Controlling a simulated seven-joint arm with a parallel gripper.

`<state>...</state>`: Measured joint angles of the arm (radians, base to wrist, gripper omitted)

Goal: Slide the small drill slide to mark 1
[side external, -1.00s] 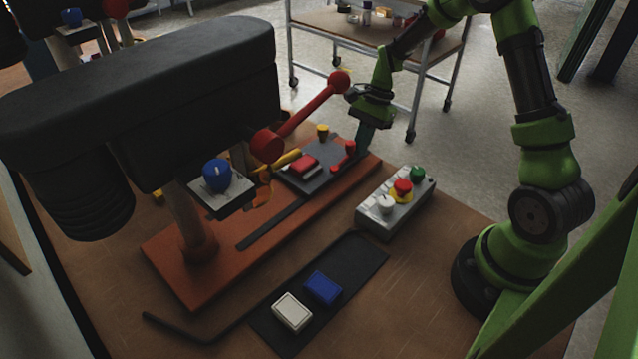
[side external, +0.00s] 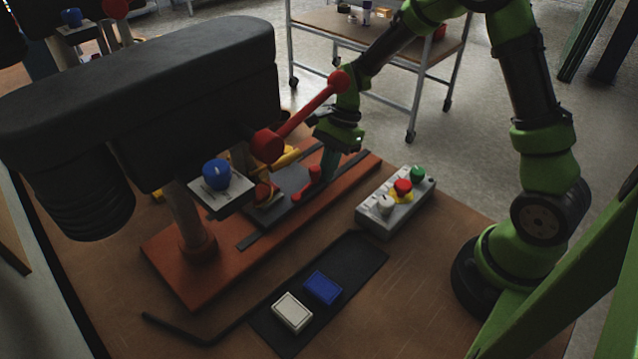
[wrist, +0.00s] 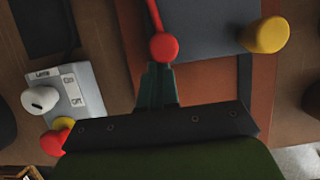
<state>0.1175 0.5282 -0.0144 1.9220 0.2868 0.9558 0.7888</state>
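The drill slide is a dark grey plate (side external: 291,179) on the orange-red base (side external: 340,175), close to the drill column. It also fills the top of the wrist view (wrist: 205,25). A red block (side external: 265,194) lies on it, partly hidden by the drill's small table. Its red handle (side external: 313,177) ends in a red ball (wrist: 164,46). My gripper (side external: 328,172) is low behind the handle. In the wrist view its fingertips (wrist: 158,67) are close together, right against the ball and seemingly touching it. I cannot make out mark 1.
The drill head (side external: 150,100) overhangs the left side, and its red lever (side external: 305,112) reaches close to my wrist. A grey control box (side external: 395,203) with knobs stands right of the base. A dark mat (side external: 355,260) holds a white block (side external: 292,312) and a blue block (side external: 323,288).

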